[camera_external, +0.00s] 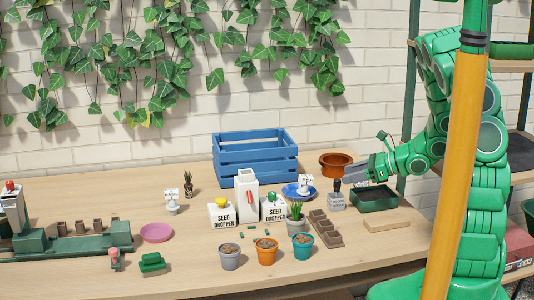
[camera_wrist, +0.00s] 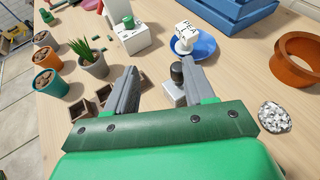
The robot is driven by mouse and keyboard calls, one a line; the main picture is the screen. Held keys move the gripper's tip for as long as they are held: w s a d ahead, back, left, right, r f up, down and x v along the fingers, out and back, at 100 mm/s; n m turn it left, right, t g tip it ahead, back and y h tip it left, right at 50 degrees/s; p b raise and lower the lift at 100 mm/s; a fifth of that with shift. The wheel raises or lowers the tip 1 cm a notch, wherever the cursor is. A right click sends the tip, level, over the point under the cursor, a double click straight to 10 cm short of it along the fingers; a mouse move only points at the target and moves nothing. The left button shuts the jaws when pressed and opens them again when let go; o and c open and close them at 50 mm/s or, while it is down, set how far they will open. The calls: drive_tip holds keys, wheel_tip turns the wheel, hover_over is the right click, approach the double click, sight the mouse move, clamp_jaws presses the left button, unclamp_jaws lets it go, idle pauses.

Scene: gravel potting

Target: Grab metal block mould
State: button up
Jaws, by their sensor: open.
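The metal block mould (camera_external: 337,202) is a small grey block with a dark upright handle, standing on the wooden table near the dark green tray. In the wrist view the mould (camera_wrist: 174,95) shows between my fingers, nearer the right finger, with its black handle up and its base partly hidden by that finger. My gripper (camera_external: 350,177) reaches in from the right, with its fingertips just right of and above the mould. In the wrist view my gripper (camera_wrist: 158,78) is open with nothing clamped. I cannot tell whether the right finger touches the mould.
A blue plate (camera_external: 298,192) with a white-signed item is left of the mould, and a brown ring-like pot (camera_external: 336,164) behind it. A brown seedling tray (camera_external: 325,229) lies in front. The dark green tray (camera_external: 374,205) is right. Grey-white gravel (camera_wrist: 275,116) shows in the wrist view.

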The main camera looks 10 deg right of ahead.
sight(331, 194)
drive_tip(key=shift+w+d+f+m+t, duration=0.4)
drive_tip(key=shift+w+d+f+m, duration=0.25)
drive_tip(key=shift+d+f+m, duration=0.2)
drive_tip(key=shift+f+x, duration=0.2)
drive_tip(key=shift+x, duration=3.7)
drive_tip(key=shift+d, duration=0.1)
clamp_jaws()
